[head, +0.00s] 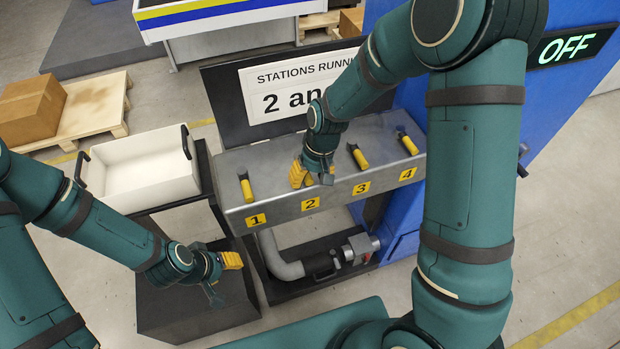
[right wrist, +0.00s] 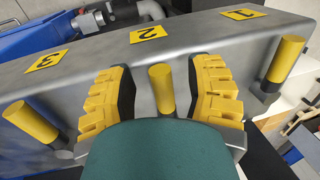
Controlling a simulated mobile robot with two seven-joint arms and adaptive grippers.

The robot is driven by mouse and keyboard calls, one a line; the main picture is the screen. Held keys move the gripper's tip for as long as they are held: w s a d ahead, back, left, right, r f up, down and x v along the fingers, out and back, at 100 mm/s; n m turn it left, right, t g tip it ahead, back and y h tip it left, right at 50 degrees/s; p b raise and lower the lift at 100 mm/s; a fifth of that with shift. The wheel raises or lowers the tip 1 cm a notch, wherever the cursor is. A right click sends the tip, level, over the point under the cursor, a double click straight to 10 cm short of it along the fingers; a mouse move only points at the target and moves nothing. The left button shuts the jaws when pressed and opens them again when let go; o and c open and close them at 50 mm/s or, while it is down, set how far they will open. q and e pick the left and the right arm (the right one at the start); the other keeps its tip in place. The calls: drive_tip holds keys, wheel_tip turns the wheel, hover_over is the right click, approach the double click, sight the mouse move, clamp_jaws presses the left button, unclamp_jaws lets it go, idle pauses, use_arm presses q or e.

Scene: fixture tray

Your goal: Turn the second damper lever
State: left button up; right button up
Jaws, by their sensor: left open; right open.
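The second damper lever, a yellow handle (right wrist: 162,88) above the "2" label (head: 311,204), stands between the two yellow fingers of my right gripper (right wrist: 162,92) in the right wrist view. The fingers are open, with a gap visible on each side of the handle. In the head view my right gripper (head: 308,176) is over station 2 and largely hides that lever. My left gripper (head: 225,270) is open and empty, low in front of the grey duct box (head: 282,207).
Lever 1 (head: 246,190), lever 3 (head: 358,157) and lever 4 (head: 408,143) flank it on the box. A sign (head: 290,95), partly hidden by my right arm, reads "STATIONS RUNN… 2 an…". A display (head: 567,47) reads OFF. A white bin (head: 140,190) stands left.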

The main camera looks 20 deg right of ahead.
drive_tip(key=shift+f, duration=0.2)
clamp_jaws()
